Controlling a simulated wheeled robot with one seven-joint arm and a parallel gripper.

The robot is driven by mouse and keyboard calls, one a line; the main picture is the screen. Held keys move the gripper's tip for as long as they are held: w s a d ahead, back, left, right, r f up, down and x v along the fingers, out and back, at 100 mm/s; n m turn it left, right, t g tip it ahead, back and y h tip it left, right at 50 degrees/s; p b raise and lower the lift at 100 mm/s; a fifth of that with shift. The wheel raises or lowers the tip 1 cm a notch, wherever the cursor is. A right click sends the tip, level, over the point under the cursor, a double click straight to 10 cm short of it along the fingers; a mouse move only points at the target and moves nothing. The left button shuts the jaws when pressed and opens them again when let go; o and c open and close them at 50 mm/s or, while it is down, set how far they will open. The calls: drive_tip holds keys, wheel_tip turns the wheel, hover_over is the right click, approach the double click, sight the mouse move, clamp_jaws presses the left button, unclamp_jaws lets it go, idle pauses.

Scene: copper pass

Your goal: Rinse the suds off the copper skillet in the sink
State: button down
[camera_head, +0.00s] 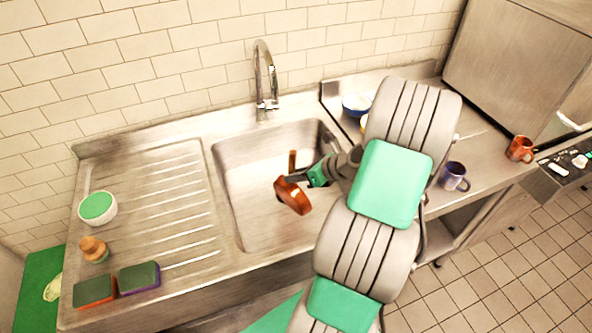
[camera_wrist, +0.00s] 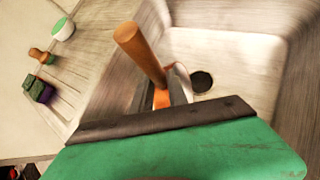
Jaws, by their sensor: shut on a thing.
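The copper skillet (camera_head: 293,195) is tilted inside the sink basin (camera_head: 240,190), below and to the right of the tap (camera_head: 265,85). Its wooden handle (camera_wrist: 140,52) sticks up in the wrist view. My gripper (camera_head: 292,180) reaches in from the right and is shut on the skillet, holding it within the basin's outline. In the wrist view my gripper (camera_wrist: 172,95) hides much of the skillet. I cannot make out suds on it. No water stream shows under the tap.
The ribbed drainboard (camera_head: 165,200) is clear in its middle. A white tub (camera_head: 97,208), a wooden brush (camera_head: 94,249) and two sponges (camera_head: 139,278) stand on its left. A blue bowl (camera_head: 356,104), purple mug (camera_head: 454,176) and copper mug (camera_head: 519,149) stand right.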

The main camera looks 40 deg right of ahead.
sight(295, 185)
drive_tip(key=shift+f+b, duration=0.9)
drive_tip(key=shift+f, duration=1.55)
drive_tip(key=shift+r, duration=0.1)
wheel_tip(295, 185, up, 6)
drive_tip(key=p, duration=0.6)
drive_tip(key=shift+f, duration=0.2)
wheel_tip(295, 185, up, 16)
drive_tip(key=shift+f, duration=0.15)
idle(1.6)
wheel_tip(295, 185, up, 4)
idle(0.5)
idle(0.5)
